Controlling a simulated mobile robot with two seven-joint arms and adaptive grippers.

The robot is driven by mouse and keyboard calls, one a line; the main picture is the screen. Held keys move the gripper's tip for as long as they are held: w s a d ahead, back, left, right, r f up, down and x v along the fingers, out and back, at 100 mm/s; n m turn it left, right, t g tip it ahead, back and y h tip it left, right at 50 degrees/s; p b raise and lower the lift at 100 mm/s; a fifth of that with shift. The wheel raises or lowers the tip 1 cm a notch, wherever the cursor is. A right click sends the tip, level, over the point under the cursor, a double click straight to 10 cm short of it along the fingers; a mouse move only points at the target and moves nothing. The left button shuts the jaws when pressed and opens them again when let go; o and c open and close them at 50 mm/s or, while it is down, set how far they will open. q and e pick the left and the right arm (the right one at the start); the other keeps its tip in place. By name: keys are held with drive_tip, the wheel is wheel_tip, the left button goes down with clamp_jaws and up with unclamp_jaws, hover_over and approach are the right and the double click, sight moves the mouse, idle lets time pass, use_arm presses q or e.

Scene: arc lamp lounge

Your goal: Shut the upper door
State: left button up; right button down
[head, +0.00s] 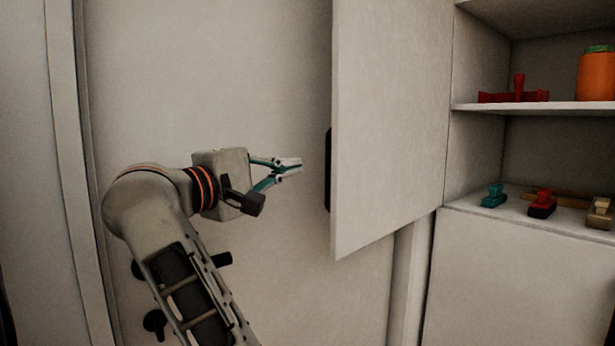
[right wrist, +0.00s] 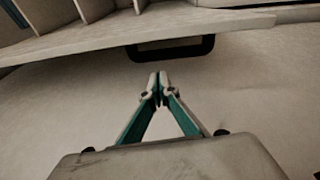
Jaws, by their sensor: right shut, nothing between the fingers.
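The upper door (head: 390,120) is a pale panel standing open in the head view, swung out at the left of the open shelves. Its dark handle (head: 328,170) shows past the door's left edge, on the side turned towards my right gripper. In the right wrist view the dark, loop-shaped handle (right wrist: 170,48) lies beyond the fingertips. My right gripper (head: 298,164) is shut and empty, just left of the door and apart from the handle. Its shut fingertips also show in the right wrist view (right wrist: 159,82). My left gripper is not in view.
Right of the door, a shelf (head: 540,107) bears a red object (head: 515,92) and an orange jar (head: 597,75). Below are a teal object (head: 494,196) and a red-and-black one (head: 541,204). A plain pale surface (head: 200,80) stands behind my right arm.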

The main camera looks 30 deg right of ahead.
drive_tip(key=w+b+x, duration=0.1)
drive_tip(key=x, duration=0.8)
drive_tip(key=shift+f+y, duration=0.3)
drive_tip(key=shift+y, duration=0.1)
drive_tip(key=shift+d, duration=0.1)
